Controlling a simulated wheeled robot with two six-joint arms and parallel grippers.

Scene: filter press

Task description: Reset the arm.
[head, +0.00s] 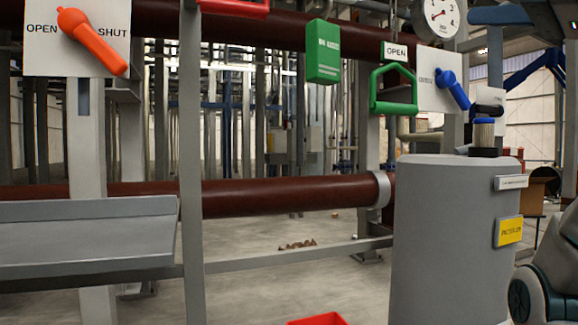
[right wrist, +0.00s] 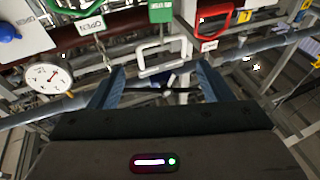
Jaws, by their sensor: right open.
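My right gripper (right wrist: 160,80) shows in the right wrist view with its two blue fingers spread apart and nothing held between them. A white loop handle (right wrist: 163,54) appears beyond the gap between the fingers; I cannot tell how far away it is. At the top right of the head view, a blue piece and a dark body look like part of my right arm, cut off by the picture edge. My left gripper does not show in either view.
A grey tank (head: 440,240) stands at right. A green handle (head: 393,92) hangs under an OPEN sign, near a blue lever (head: 452,88) and a gauge (head: 436,16). A red lever (head: 92,40) is upper left. A brown pipe (head: 290,196) crosses behind. A red handle (right wrist: 214,20) shows in the wrist view.

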